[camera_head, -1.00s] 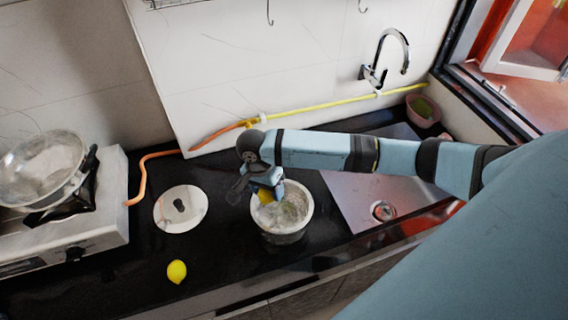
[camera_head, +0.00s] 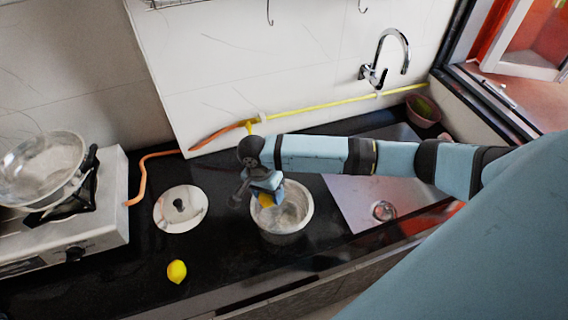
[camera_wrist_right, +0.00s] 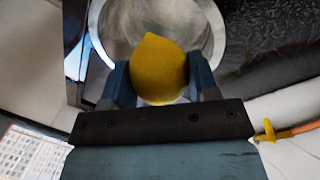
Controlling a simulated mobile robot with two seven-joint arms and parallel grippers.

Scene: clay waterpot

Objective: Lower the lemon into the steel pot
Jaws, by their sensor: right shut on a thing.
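A yellow lemon (camera_head: 266,200) is held in my right gripper (camera_head: 264,194), over the left part of the steel pot's mouth. The steel pot (camera_head: 284,233) stands open on the black counter. In the right wrist view the lemon (camera_wrist_right: 158,70) sits between the two blue fingers of the right gripper (camera_wrist_right: 160,82), with the pot's round rim (camera_wrist_right: 212,22) behind it. I cannot tell whether the lemon is just above or just below the rim. My left gripper is not in view.
A second lemon (camera_head: 177,271) lies on the counter at front left. A round lid (camera_head: 180,209) lies left of the pot. The sink (camera_head: 365,195) is right of the pot; an orange hose (camera_head: 142,172) runs behind.

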